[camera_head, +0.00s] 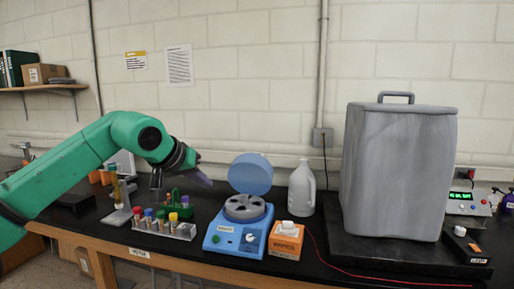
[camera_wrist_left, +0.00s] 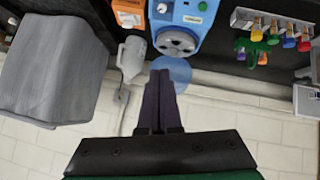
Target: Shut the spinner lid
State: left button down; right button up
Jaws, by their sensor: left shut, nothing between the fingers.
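The blue spinner (camera_head: 238,235) stands on the black bench in the middle of the head view. Its round pale-blue lid (camera_head: 250,172) stands raised at the back, leaving the grey rotor (camera_head: 245,207) uncovered. My left gripper (camera_head: 207,182) is shut and empty, to the left of the raised lid at about its height. In the left wrist view, the shut dark fingers (camera_wrist_left: 161,75) overlap the lid (camera_wrist_left: 182,72), with the spinner (camera_wrist_left: 190,18) beyond; contact cannot be told. My right gripper is not in view.
A rack of coloured-cap tubes (camera_head: 165,228) stands left of the spinner. A wipes box (camera_head: 285,241) is close on its right, with a white jug (camera_head: 301,190) behind. A large grey covered box (camera_head: 398,172) fills the right side.

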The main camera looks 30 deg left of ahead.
aim_at(252, 172)
jog(key=i+j, duration=0.2)
jog(key=i, duration=0.25)
jog(key=i+j, duration=0.2)
jog(key=i, duration=0.2)
jog(key=i+j, duration=0.2)
jog(key=i, duration=0.25)
jog(key=i+j, duration=0.2)
jog(key=i, duration=0.25)
